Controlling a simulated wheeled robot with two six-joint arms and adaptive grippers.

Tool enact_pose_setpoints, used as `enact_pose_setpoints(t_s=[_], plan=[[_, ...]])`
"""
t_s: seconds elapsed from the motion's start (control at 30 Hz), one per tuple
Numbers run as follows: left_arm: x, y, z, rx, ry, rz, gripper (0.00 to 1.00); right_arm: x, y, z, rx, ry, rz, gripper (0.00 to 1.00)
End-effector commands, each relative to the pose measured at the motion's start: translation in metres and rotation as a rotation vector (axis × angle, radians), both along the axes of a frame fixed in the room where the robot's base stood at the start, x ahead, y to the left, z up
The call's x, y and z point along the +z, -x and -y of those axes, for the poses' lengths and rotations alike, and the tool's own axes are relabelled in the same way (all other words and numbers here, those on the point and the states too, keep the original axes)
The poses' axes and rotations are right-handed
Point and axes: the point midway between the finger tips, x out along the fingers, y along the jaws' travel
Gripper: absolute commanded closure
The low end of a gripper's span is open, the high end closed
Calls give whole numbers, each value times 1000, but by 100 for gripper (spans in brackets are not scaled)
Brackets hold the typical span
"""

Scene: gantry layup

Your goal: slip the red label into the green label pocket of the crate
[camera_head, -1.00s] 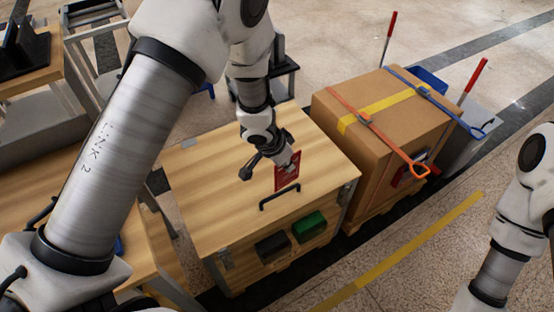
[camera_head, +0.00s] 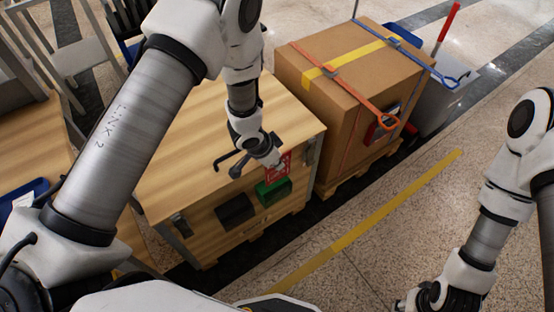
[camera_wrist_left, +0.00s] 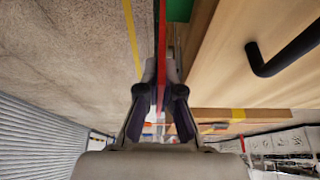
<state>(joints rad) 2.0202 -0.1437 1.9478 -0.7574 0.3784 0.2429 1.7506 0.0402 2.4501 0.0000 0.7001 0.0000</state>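The wooden crate (camera_head: 185,150) has a green label pocket (camera_head: 274,192) on its front face. My left gripper (camera_head: 279,165) is shut on the red label (camera_head: 272,172), which hangs upright just above the pocket in the head view. In the left wrist view the label (camera_wrist_left: 162,40) shows edge-on as a thin strip between the fingers (camera_wrist_left: 160,95), and the pocket (camera_wrist_left: 180,10) is close on its right. I cannot tell whether the label's lower edge is inside the pocket. My right gripper (camera_head: 415,301) is at the bottom edge, partly cut off.
A black pocket (camera_head: 235,210) sits left of the green one. A black handle (camera_wrist_left: 285,55) stands out from the crate. A strapped cardboard box (camera_head: 345,85) stands on a pallet to the right. Open floor with a yellow line (camera_head: 365,222) lies in front.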

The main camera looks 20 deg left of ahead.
Motion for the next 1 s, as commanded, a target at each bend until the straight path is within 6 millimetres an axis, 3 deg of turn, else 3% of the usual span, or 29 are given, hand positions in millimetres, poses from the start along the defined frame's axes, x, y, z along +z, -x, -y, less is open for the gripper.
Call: enact_pose_setpoints(t_s=[1.0], plan=[[-97,0,0,1,1,-1,100,-65,0,0,0,0,-1,61]])
